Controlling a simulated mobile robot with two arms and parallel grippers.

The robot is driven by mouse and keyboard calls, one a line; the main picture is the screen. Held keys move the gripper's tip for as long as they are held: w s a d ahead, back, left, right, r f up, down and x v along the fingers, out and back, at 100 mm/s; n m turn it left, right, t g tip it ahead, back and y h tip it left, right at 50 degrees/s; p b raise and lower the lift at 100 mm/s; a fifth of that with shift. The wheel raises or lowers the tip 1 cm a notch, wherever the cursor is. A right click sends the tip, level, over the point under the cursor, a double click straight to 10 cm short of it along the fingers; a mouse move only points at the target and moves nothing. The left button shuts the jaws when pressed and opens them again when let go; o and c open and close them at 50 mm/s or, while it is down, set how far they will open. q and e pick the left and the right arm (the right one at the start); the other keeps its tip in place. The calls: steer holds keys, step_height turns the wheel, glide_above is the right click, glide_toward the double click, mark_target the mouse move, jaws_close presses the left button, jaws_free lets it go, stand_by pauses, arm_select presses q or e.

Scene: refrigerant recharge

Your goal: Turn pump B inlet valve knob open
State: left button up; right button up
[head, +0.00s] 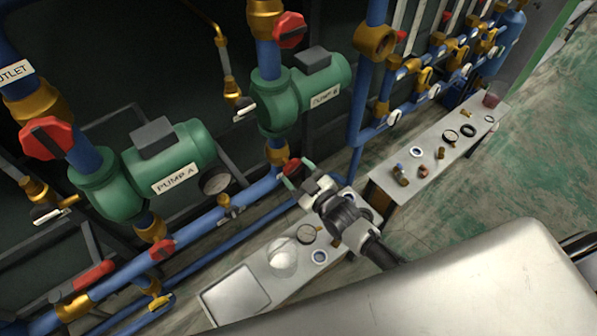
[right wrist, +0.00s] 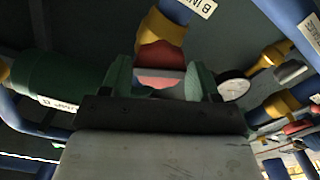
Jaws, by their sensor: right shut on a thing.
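The red inlet valve knob of pump B (head: 291,165) sits on the brass fitting below the green pump B (head: 290,98). My right gripper (head: 297,173) reaches it from the lower right with its green fingers. In the right wrist view, the red knob (right wrist: 160,80) lies between the two fingers (right wrist: 160,88), and the gripper is shut on it. Part of a white label reading "B IN" (right wrist: 196,6) shows above the knob on the pipe. The gripper hides part of the knob. My left gripper is not in view.
Pump A (head: 165,165) with its own red knobs stands to the left. A gauge (right wrist: 233,88) is close to the right finger in the wrist view. Blue pipes (head: 205,222) run below. A low bench (head: 232,299) with small parts lies under my right arm.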

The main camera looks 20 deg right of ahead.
steer(key=shift+r+n+p, duration=0.15)
steer(key=shift+n+p, duration=0.15)
steer(key=shift+n, duration=1.9)
steer(key=n, duration=0.4)
steer(key=shift+n, duration=0.3)
